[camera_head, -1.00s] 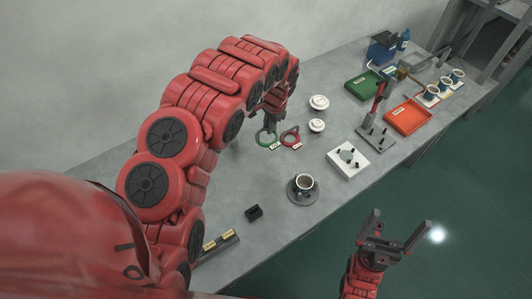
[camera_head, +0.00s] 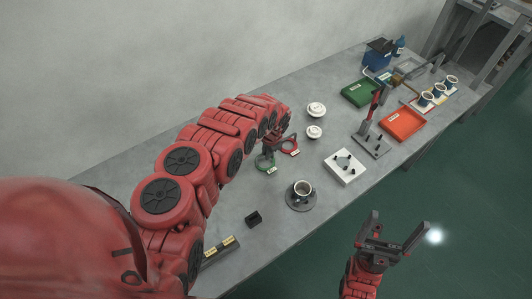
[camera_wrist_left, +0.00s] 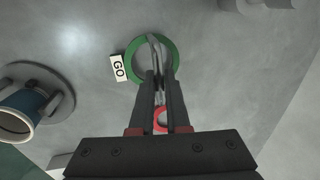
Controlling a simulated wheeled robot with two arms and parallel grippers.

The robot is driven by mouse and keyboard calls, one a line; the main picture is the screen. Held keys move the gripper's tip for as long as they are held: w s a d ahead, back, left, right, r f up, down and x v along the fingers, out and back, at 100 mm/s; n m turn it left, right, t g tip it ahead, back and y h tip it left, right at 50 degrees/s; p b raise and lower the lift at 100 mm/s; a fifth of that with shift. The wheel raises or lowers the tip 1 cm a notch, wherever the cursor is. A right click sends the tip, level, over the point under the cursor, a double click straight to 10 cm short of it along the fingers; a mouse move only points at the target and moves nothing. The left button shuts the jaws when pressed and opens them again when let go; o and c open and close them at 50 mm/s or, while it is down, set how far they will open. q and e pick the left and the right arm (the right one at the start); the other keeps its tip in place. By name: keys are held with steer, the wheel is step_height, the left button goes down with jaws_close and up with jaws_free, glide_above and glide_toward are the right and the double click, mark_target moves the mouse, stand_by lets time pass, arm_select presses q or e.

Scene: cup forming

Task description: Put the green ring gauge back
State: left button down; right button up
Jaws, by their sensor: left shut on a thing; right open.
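The green ring gauge (camera_head: 262,168) with its white GO tag is at my left gripper (camera_head: 269,153), behind the cup and saucer. In the left wrist view the ring (camera_wrist_left: 173,66) shows around the closed fingertips, and my left gripper (camera_wrist_left: 154,40) is shut on its rim. I cannot tell whether the ring touches the table. The red ring gauge (camera_head: 290,147) with a white tag lies just beyond; part of it (camera_wrist_left: 160,119) shows between the fingers in the wrist view. My right gripper (camera_head: 393,240) is open and empty, off the table's front edge.
A cup (camera_head: 303,187) stands on a dark saucer close to the green ring. A white block with pins (camera_head: 345,167), white lidded pieces (camera_head: 316,109), a red-handled press (camera_head: 371,120), a green tray (camera_head: 360,93) and an orange tray (camera_head: 403,125) stand further right. A small black block (camera_head: 254,219) lies in front.

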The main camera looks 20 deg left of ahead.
arm_select(q)
steer(key=shift+s+f, duration=0.1)
steer(key=shift+f, duration=0.3)
steer(key=shift+f, duration=0.1)
steer(key=c, duration=0.9)
jaws_free()
